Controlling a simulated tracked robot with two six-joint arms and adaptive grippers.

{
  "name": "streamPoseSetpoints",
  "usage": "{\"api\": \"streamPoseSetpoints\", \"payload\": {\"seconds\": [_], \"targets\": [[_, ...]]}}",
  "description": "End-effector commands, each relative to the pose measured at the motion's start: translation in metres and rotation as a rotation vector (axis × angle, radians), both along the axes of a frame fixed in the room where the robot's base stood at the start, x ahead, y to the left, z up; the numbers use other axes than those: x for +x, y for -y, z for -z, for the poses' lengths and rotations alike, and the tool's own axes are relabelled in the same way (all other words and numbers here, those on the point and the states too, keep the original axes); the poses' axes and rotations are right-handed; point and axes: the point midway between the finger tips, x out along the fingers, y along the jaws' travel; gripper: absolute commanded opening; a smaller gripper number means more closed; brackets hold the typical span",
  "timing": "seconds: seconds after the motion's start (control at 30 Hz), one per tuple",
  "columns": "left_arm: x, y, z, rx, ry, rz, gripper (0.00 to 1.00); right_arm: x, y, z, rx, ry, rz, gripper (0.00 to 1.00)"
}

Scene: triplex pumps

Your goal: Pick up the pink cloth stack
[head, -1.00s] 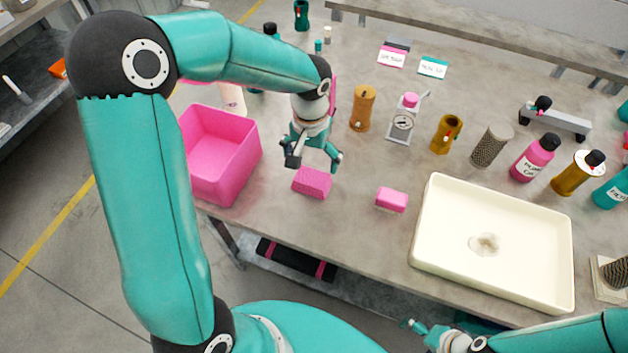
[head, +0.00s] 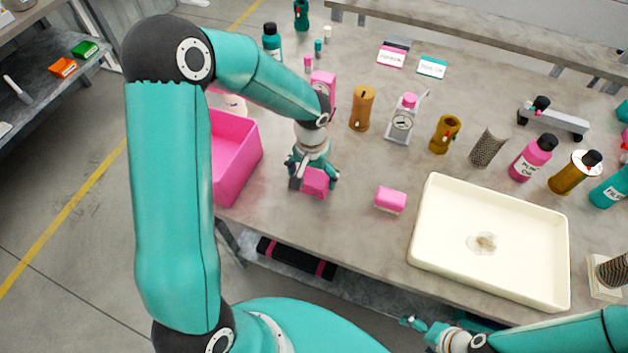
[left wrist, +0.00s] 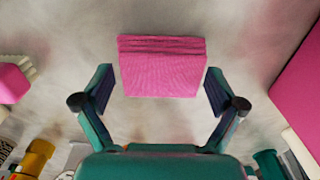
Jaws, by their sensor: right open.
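The pink cloth stack (head: 315,184) lies on the grey table, right of the pink bin. In the left wrist view the folded stack (left wrist: 162,68) shows its layered edge and sits between the two fingers of my left gripper (left wrist: 160,82). A narrow gap shows on each side, so the fingers are open around the stack and not closed on it. In the head view my left gripper (head: 314,178) points down over the stack and partly hides it. My right gripper (head: 408,322) is open and empty at the bottom, in front of the table.
The pink bin (head: 234,160) stands close on the left. A pink brush with pale bristles (head: 390,199) lies to the right, before a cream tray (head: 425,225).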

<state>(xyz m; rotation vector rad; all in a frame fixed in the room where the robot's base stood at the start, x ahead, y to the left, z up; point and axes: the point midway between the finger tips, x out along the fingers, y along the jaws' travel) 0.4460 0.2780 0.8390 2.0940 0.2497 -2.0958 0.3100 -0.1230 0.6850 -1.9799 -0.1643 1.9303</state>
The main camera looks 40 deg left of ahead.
Motion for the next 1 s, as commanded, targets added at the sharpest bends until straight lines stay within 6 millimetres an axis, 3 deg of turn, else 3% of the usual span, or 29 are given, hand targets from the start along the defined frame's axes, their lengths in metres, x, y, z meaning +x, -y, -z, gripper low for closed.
{"api": "streamPoseSetpoints", "payload": {"seconds": [0.03,0.17,0.63,0.87,1.0], "targets": [[0.0,0.0,0.0,0.0,0.0,0.0,0.8,0.0,0.0,0.0,0.0,0.0,0.0,0.87],[0.0,0.0,0.0,0.0,0.001,0.0,0.59,0.0,0.0,0.0,0.0,0.0,0.0,0.87],[0.002,0.0,-0.013,0.002,0.005,0.002,0.59,0.0,0.0,0.001,0.0,0.0,0.0,0.87],[0.002,0.0,-0.051,0.002,0.008,0.001,0.59,0.0,0.0,0.002,0.0,0.0,0.0,0.87],[0.002,0.001,-0.089,0.0,0.01,0.001,0.59,0.0,0.0,0.004,0.0,0.0,0.0,0.87]]}}
